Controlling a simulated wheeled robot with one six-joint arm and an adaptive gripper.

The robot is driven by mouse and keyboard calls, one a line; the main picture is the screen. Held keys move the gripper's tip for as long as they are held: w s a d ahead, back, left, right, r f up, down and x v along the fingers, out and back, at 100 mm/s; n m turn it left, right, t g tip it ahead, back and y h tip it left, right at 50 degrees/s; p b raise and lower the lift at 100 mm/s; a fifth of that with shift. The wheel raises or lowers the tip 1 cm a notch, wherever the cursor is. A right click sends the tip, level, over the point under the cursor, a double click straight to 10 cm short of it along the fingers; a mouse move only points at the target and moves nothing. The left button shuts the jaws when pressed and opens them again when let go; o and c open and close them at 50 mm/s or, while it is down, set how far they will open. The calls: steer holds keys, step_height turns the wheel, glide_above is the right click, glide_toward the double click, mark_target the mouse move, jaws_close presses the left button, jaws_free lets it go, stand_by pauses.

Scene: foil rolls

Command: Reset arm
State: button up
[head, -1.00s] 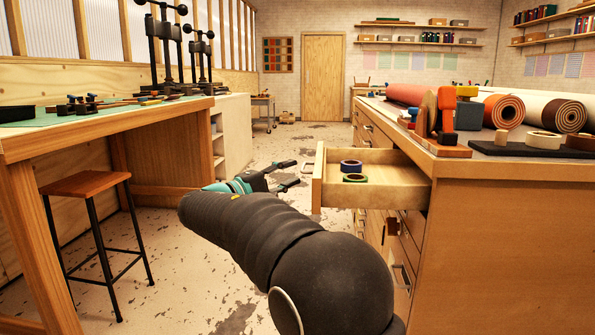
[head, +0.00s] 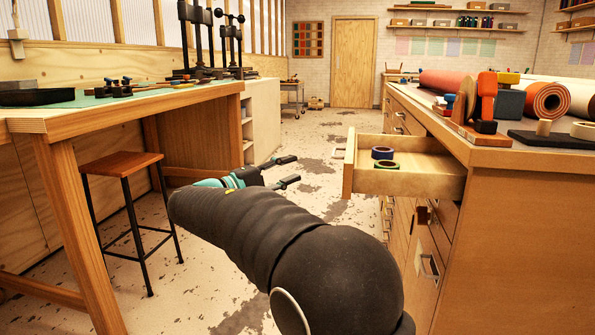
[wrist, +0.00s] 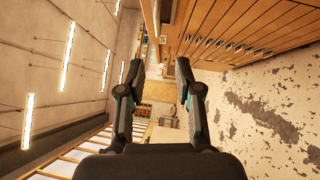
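My gripper (head: 287,171) is in the aisle, left of the open drawer, with its two fingers apart and nothing between them. In the wrist view my gripper (wrist: 157,85) also shows spread, empty fingers, and the picture is turned on its side. The open drawer (head: 348,165) juts out of the right-hand bench. A blue tape roll (head: 382,153) and a green tape roll (head: 386,165) lie inside it. My gripper is apart from the drawer.
The workbench (head: 445,118) on the right carries foil rolls, such as an orange one (head: 547,101). A left worktable (head: 100,112) has a stool (head: 121,163) beside it.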

step_height(320, 180, down, 11)
steer(key=n+g+y, duration=0.2)
steer(key=y, duration=0.2)
steer(key=s+d+f+g+y, duration=0.45)
steer(key=s+d+f, duration=0.3)
steer(key=s, duration=0.25)
steer(key=s+d+r+m+y+p, duration=0.2)
steer(key=s+d+m, duration=0.3)
steer(key=s+d, duration=0.3)
steer(key=s+d+r+m+y+p, duration=0.2)
steer(key=s+d+m, duration=0.4)
steer(key=s, duration=1)
steer(key=shift+s+d+m+y+p, duration=0.3)
steer(key=shift+d+y+p, duration=0.25)
steer(key=shift+d+y, duration=0.5)
steer(key=shift+a, duration=0.15)
